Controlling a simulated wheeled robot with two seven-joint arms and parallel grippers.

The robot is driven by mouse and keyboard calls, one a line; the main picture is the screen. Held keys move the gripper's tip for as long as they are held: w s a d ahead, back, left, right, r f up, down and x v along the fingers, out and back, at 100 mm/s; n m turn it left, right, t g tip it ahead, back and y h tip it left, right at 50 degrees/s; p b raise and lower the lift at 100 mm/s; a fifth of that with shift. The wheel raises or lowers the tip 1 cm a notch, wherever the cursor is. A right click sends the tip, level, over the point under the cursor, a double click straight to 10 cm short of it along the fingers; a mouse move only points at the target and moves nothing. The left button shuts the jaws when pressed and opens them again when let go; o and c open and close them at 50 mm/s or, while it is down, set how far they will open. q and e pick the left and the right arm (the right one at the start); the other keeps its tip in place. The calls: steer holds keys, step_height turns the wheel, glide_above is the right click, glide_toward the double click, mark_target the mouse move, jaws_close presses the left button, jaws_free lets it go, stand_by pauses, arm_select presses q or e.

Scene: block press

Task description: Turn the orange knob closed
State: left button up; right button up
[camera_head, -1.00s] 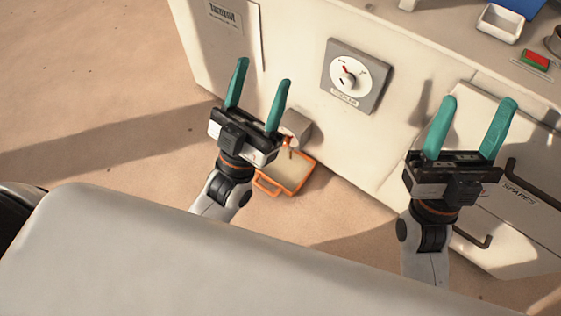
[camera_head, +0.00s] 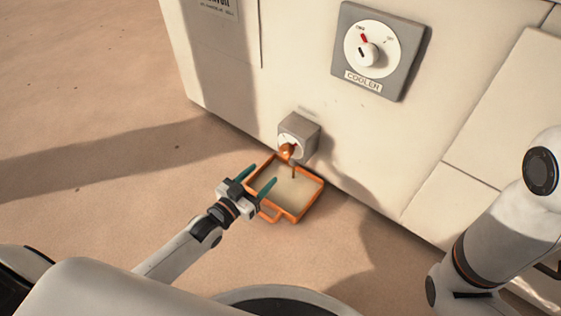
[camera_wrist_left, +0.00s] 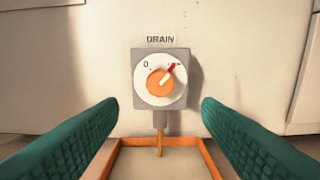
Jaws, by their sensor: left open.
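The orange knob (camera_wrist_left: 160,83) sits on a white dial in a grey box under a "DRAIN" label, in the left wrist view. Its red and white pointer is turned to the upper right, away from the "0" at upper left. In the head view the knob (camera_head: 287,151) is low on the cabinet front, with an orange-brown stream below its outlet. My left gripper (camera_head: 261,178) is open and empty, short of the knob. In the left wrist view its teal fingers (camera_wrist_left: 160,120) stand wide apart on either side below the knob. My right gripper is out of the head view; only its arm shows.
An orange-rimmed tray (camera_head: 318,190) lies on the floor under the drain outlet. A grey "COOLER" panel (camera_head: 409,70) with a white dial is higher on the cabinet (camera_head: 225,85). The floor to the left is clear.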

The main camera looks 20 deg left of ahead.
mark_target(284, 153)
arm_select(q)
steer(key=b+x, duration=0.4)
steer(key=x, duration=0.5)
steer(key=shift+s+f+b, duration=0.1)
steer(key=shift+f+b, duration=0.05)
steer(key=shift+b, duration=0.2)
steer(key=shift+w+d, duration=0.1)
steer(key=shift+w, duration=0.2)
steer(key=shift+c, duration=0.5)
steer(key=c, duration=0.9)
